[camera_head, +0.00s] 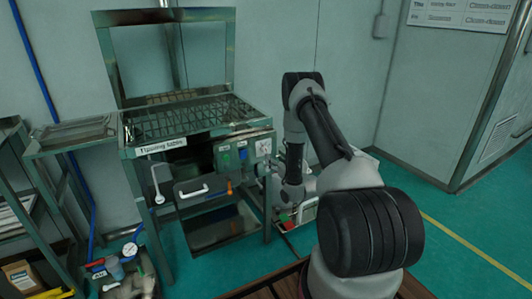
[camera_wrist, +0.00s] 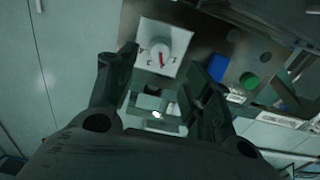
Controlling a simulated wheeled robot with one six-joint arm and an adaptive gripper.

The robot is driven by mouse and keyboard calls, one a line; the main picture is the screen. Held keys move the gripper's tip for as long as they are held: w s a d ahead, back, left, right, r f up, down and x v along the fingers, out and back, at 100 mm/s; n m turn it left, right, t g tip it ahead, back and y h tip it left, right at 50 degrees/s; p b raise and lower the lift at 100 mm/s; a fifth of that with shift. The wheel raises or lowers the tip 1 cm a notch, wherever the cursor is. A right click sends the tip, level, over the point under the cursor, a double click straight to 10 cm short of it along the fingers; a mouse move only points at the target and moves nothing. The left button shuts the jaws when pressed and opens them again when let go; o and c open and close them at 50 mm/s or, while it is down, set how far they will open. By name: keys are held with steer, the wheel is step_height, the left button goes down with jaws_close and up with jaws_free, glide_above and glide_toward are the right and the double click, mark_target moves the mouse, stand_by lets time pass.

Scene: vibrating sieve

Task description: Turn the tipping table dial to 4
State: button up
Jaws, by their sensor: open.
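The tipping table (camera_head: 195,115) stands at the centre left in the head view, with a label on its front edge. Its dial plate (camera_head: 263,147) is a small white square at the right end of the front panel. In the wrist view the dial (camera_wrist: 160,52) is a round white knob with a red pointer mark on a white plate. My gripper (camera_wrist: 160,60) is open, with one finger on each side of the dial in the picture. I cannot tell the gap in depth, and no contact shows. The scale numbers are too small to read.
A shelf (camera_head: 20,215) stands at the left. Green floor (camera_head: 440,215) is open at the right.

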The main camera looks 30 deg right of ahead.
mark_target(267, 151)
steer(key=w, duration=0.7)
steer(key=shift+a, duration=0.1)
steer(key=c, duration=1)
